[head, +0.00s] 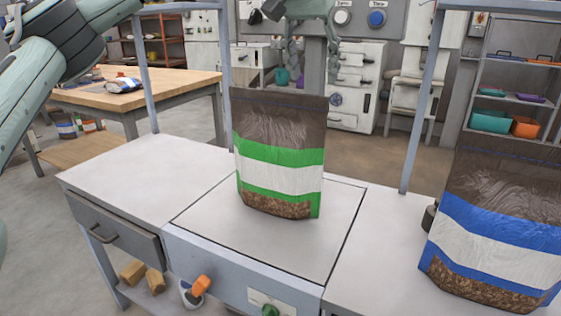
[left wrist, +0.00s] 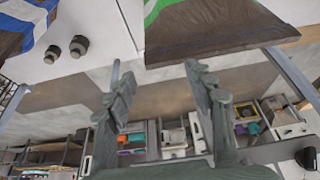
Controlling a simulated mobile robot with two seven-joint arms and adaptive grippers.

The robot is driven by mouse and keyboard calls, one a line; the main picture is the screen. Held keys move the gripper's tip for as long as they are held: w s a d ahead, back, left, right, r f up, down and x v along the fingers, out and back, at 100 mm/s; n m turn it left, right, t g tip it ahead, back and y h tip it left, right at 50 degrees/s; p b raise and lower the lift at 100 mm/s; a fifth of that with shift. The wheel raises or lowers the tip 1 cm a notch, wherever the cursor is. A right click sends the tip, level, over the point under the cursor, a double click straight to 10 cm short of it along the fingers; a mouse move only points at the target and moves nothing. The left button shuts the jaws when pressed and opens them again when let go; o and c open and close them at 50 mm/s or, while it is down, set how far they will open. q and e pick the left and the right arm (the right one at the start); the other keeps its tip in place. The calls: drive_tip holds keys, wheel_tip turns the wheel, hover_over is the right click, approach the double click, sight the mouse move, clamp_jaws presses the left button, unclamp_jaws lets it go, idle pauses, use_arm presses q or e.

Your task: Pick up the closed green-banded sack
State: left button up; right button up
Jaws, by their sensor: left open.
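The green-banded sack (head: 280,180) stands upright on the pale square plate (head: 200,222) in the middle of the bench. Its dark top looks flat and closed, with a thin line across it. My left gripper (head: 288,60) hangs from the top of the head view, above and beyond the sack's top edge. In the left wrist view the two fingers (left wrist: 157,76) are spread with nothing between them. There the top edge of the green-banded sack (left wrist: 220,35) lies beyond the fingertips, mostly toward the right finger, apart from them. My right gripper is not in view.
A blue-banded sack (head: 492,230) stands at the right of the bench. Dark round knobs (left wrist: 78,45) sit beside it. Grey upright posts (head: 423,95) rise from the bench. The bench left of the plate is clear. A wooden table (head: 180,85) stands behind at left.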

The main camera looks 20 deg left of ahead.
sight(319, 99)
use_arm(q)
drive_tip(key=x, duration=0.5)
drive_tip(key=shift+w+d+f+p, duration=0.15)
drive_tip(key=shift+d+f+p, duration=0.15)
drive_tip(key=shift+d, duration=0.05)
drive_tip(key=shift+w+f, duration=0.25)
drive_tip(key=shift+f, duration=0.15)
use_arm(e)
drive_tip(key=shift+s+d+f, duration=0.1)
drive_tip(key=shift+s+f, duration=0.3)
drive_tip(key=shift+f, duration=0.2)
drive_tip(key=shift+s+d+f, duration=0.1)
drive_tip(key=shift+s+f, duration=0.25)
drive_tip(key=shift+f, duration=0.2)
use_arm(q)
clamp_jaws()
drive_tip(key=shift+r, duration=0.15)
